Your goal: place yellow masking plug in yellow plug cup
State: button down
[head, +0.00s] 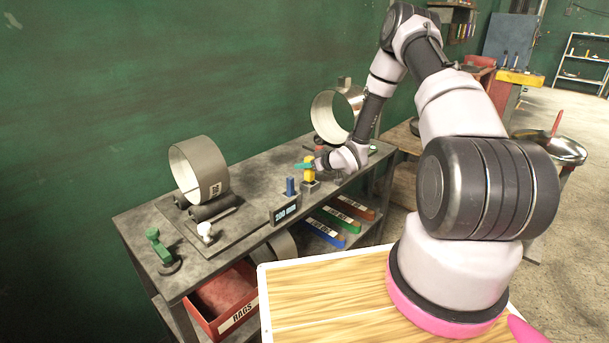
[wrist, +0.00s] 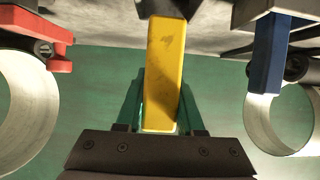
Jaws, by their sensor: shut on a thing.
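My gripper (head: 306,166), with green fingers, is shut on the yellow masking plug (wrist: 164,70) above the workbench. The fingers sit on either side of the plug in the wrist view. In the head view the yellow plug (head: 309,174) is upright, directly over a small grey cup (head: 310,187). The plug's far end meets a dark round part (wrist: 166,8) at the top of the wrist view. I cannot tell how deep it sits in the cup.
A blue plug (head: 290,186) and a red plug (head: 320,151) stand on either side. Two metal rings (head: 199,170) (head: 336,115) rest on the bench (head: 262,165). A display box (head: 285,213) is at the front edge. A green clamp-like part (head: 158,247) stands at left.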

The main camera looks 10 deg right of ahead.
jog(key=shift+f, duration=1.8)
jog(key=c, duration=0.5)
grip_release()
jog(key=shift+f, duration=0.1)
